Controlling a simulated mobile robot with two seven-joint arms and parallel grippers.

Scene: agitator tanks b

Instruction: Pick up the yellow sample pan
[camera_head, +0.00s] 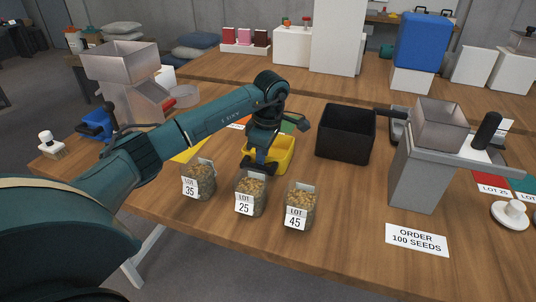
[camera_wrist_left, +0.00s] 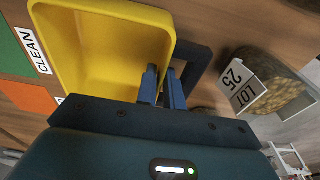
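The yellow sample pan (camera_head: 268,156) is on the wooden table in the head view, behind the seed jars. In the left wrist view the pan (camera_wrist_left: 95,50) fills the upper left and looks empty. A dark loop-shaped handle (camera_wrist_left: 200,62) shows beside its right edge. My left gripper (camera_head: 257,150) reaches down at the pan. In the wrist view its two blue fingers (camera_wrist_left: 163,88) stand close together at the handle, with a narrow gap that the dark handle seems to fill. The exact contact is partly hidden. My right gripper is not in view.
Seed jars labelled lot 35 (camera_head: 198,180), lot 25 (camera_head: 250,194) and lot 45 (camera_head: 299,206) stand close in front of the pan. A black bin (camera_head: 346,134) is to its right, then a grey machine (camera_head: 422,165). An order card (camera_head: 416,240) lies at the front right.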

